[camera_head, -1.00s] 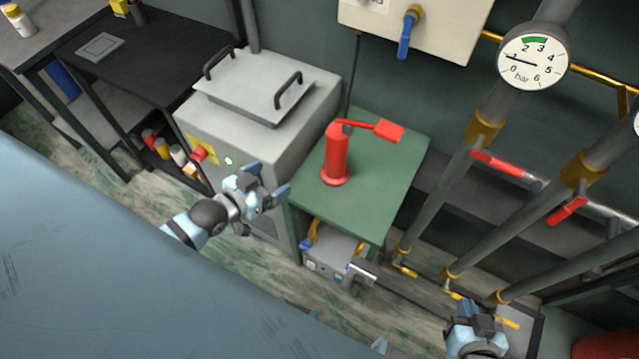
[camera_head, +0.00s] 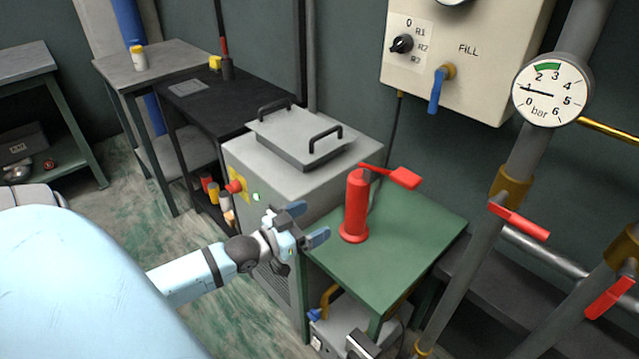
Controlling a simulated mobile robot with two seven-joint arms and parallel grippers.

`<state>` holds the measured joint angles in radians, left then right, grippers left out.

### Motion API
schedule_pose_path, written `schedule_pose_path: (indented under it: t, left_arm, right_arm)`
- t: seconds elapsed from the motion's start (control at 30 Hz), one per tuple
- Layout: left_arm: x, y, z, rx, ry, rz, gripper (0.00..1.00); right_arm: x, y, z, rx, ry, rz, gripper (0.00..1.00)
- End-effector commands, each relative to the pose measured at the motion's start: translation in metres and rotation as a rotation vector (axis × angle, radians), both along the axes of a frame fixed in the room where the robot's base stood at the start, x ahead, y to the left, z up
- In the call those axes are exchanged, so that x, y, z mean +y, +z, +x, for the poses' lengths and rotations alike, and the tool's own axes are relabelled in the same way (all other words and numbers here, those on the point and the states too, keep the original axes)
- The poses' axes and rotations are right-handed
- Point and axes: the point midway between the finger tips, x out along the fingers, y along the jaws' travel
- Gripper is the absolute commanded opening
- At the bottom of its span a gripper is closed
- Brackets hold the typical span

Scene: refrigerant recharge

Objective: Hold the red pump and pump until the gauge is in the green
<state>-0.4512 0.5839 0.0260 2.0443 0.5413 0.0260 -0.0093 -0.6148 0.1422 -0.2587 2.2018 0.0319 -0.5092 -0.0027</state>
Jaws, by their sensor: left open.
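The red pump (camera_head: 356,208) stands upright on a green-topped table (camera_head: 415,245), with its red handle (camera_head: 398,176) pointing right. The round gauge (camera_head: 552,90) is on a grey pipe at the upper right; its needle points near 1 bar, below the green band around 2 to 3. My left gripper (camera_head: 308,222) is open and empty, to the left of the pump, with its fingers pointing towards the pump and apart from it. My right gripper is out of view.
A grey cabinet (camera_head: 352,165) with a handled lid stands behind my left gripper. A wall box (camera_head: 490,70) has a blue lever (camera_head: 437,92) and a dial. Pipes with red valve levers (camera_head: 518,222) stand right of the table. Equipment (camera_head: 355,318) sits beneath the green top.

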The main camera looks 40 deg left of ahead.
Motion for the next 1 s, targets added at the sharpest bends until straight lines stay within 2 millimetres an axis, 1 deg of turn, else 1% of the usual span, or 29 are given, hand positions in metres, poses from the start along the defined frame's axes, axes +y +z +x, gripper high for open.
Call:
schedule_pose_path:
  t: [0.03, 0.17, 0.27, 0.37, 0.7, 0.8, 0.9, 1.0]
  left_arm:
    - [0.001, -0.001, 0.001, -0.005, 0.000, 0.000, 0.89]
    - [0.001, 0.001, 0.006, -0.010, 0.000, -0.002, 0.89]
    - [-0.001, 0.001, 0.015, -0.011, 0.000, -0.004, 0.89]
    - [-0.004, 0.001, 0.030, -0.012, 0.000, -0.004, 0.89]
    - [-0.020, 0.000, 0.094, -0.012, 0.000, -0.003, 0.89]
    - [-0.024, 0.000, 0.109, -0.011, -0.001, -0.004, 0.89]
    - [-0.027, 0.000, 0.122, -0.009, -0.001, -0.003, 0.89]
    - [-0.029, 0.000, 0.130, -0.009, -0.001, -0.003, 0.89]
  right_arm:
    - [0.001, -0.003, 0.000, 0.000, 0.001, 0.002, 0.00]
    - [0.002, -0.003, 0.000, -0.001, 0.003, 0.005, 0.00]
    - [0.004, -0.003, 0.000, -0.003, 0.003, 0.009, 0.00]
    - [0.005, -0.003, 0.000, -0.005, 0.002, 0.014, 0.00]
    - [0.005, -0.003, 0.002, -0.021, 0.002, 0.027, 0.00]
    - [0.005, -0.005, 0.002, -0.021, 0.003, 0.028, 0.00]
    - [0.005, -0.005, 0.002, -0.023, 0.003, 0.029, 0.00]
    - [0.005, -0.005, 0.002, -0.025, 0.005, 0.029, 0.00]
